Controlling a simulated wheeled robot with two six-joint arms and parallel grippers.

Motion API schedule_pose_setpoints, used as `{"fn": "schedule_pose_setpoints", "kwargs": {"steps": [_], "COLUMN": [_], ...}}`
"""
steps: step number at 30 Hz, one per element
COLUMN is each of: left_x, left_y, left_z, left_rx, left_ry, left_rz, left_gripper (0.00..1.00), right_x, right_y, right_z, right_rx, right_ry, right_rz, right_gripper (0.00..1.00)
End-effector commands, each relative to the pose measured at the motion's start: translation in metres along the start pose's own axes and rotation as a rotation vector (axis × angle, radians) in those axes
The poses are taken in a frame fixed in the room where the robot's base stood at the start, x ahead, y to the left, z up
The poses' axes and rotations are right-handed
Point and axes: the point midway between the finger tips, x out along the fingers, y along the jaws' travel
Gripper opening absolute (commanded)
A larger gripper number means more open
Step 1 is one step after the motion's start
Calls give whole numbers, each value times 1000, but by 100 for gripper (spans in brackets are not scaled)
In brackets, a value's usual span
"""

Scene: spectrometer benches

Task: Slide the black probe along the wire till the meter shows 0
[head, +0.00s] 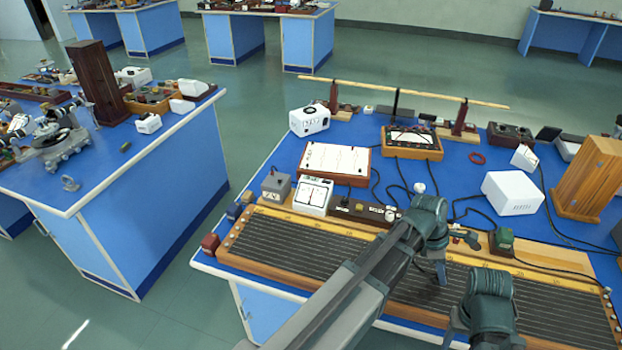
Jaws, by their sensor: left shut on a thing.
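The long wooden wire board (262,212) lies along the near edge of the blue bench, with several parallel wires on its dark bed. My left arm reaches over it from the lower left. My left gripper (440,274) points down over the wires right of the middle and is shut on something. The black probe is not clearly seen; the gripper and arm hide that spot. A white meter (314,196) with a dial stands behind the board at left; its reading is too small to tell. A wood-framed dial meter (411,141) stands farther back. My right gripper cannot be made out.
Behind the board stand a grey box (276,185), a white chart panel (335,160), a white box (512,192) and a wooden block (590,177). Dark cables cross the bench between them. A wooden rod (405,92) spans two posts at the back.

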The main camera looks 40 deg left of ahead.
Motion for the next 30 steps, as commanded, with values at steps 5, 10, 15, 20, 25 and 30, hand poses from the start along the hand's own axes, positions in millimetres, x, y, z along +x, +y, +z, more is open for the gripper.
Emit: {"fn": "schedule_pose_setpoints", "kwargs": {"steps": [5, 10, 15, 20, 25, 30], "left_x": [1, 1, 1, 1, 1, 0], "left_y": [-1, -1, -1, -1, 0, 0], "left_z": [-2, -2, -2, -1, -1, -1], "left_rx": [1, 1, 1, 1, 0, 0], "left_ry": [5, 5, 5, 5, 3, 2], "left_rz": [-2, -2, -1, -1, -1, 0], "left_gripper": [0, 0, 0, 0, 47, 58], "right_x": [1, 1, 1, 1, 1, 0], "right_y": [0, 0, 0, 0, 0, 0], "right_z": [0, 0, 0, 0, 0, 0], "right_rx": [0, 0, 0, 0, 0, 0], "right_ry": [0, 0, 0, 0, 0, 0], "right_rz": [0, 0, 0, 0, 0, 0], "right_gripper": [58, 58, 58, 58, 58, 58]}}
